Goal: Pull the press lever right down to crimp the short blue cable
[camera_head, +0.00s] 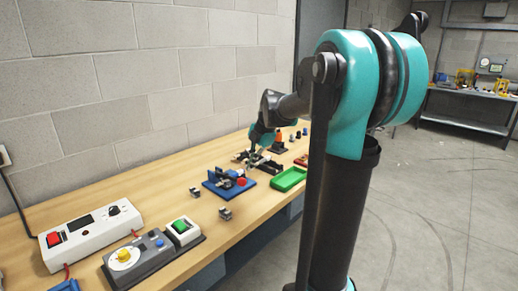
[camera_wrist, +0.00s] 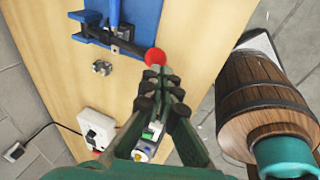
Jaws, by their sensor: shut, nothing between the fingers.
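The press stands on a blue base plate (camera_head: 216,190) on the bench in the head view. Its red lever knob (camera_head: 241,182) is at the right side of the press. In the wrist view the blue plate (camera_wrist: 143,40) is at the top, and a dark lever bar (camera_wrist: 125,44) runs across it to the red knob (camera_wrist: 155,57). My gripper (camera_wrist: 161,74) is shut and empty, with its fingertips right by the knob; I cannot tell whether they touch it. In the head view my gripper is small and partly hidden among bench items.
Small metal blocks (camera_head: 195,192) (camera_head: 225,213) stand near the press. A green tray (camera_head: 289,179) lies to its right. A white box with a red switch (camera_head: 90,234) and a grey control panel (camera_head: 150,257) are at the near left. A block wall runs behind the bench.

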